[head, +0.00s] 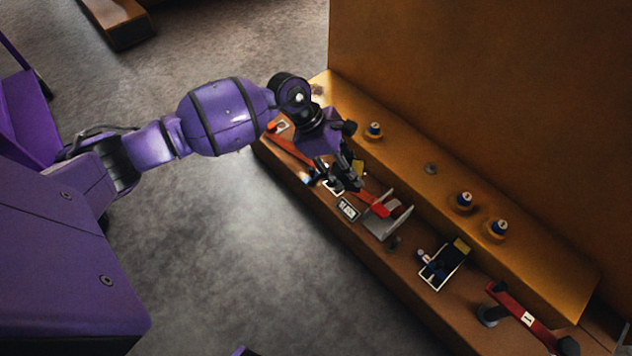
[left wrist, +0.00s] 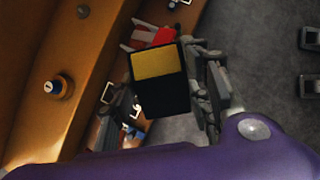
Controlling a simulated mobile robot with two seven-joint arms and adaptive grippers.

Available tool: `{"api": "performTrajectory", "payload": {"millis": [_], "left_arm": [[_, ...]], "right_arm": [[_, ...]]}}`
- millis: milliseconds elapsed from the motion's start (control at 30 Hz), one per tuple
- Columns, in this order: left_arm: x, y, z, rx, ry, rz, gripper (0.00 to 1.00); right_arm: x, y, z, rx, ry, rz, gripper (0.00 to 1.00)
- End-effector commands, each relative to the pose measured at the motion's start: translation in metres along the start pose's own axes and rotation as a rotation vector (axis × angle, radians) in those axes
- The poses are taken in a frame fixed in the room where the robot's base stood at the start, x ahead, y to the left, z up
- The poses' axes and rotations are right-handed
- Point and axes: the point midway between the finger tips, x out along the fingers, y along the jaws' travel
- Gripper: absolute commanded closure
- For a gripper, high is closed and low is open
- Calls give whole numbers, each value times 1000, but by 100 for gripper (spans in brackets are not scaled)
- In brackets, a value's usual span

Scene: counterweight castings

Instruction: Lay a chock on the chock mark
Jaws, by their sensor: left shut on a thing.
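My left gripper (head: 347,177) is over the lower shelf of the long orange-brown bench in the head view. It is shut on a chock, a block with a black body and a yellow end; the chock (left wrist: 160,88) shows between the fingers in the left wrist view. In the head view the fingers mostly hide it. White outline marks (left wrist: 107,92) lie on the surface beside the left finger in the left wrist view; which is the chock mark I cannot tell. Whether the chock touches the shelf is unclear. My right gripper is not in view.
A grey bracket (head: 398,224) with a red part stands just right of the gripper. The grey floor (head: 250,270) in front is clear.

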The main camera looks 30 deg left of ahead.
Motion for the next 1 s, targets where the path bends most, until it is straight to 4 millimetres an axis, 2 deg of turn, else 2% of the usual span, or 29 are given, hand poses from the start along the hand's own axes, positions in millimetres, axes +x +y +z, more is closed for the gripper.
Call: {"api": "performTrajectory", "payload": {"millis": [33, 200, 300, 433, 533, 633, 833, 967, 1000], "left_arm": [[12, 6, -19, -116, -2, 67, 95], [31, 31, -80, -466, -5, 295, 95], [34, 38, -110, -612, -8, 390, 95], [35, 42, -138, -732, -11, 468, 95], [38, 46, -146, -773, -12, 495, 95], [48, 58, -146, -784, -14, 503, 95], [85, 95, -134, -785, -12, 499, 95], [108, 121, -125, -784, -12, 499, 95], [118, 125, -128, -786, -10, 498, 95]], "right_arm": [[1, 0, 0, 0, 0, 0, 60], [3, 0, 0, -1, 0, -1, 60], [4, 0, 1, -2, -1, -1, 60], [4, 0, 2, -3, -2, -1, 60], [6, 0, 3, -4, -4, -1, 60], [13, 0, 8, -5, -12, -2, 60], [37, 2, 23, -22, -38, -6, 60], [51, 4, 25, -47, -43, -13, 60], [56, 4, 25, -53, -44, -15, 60]]}}
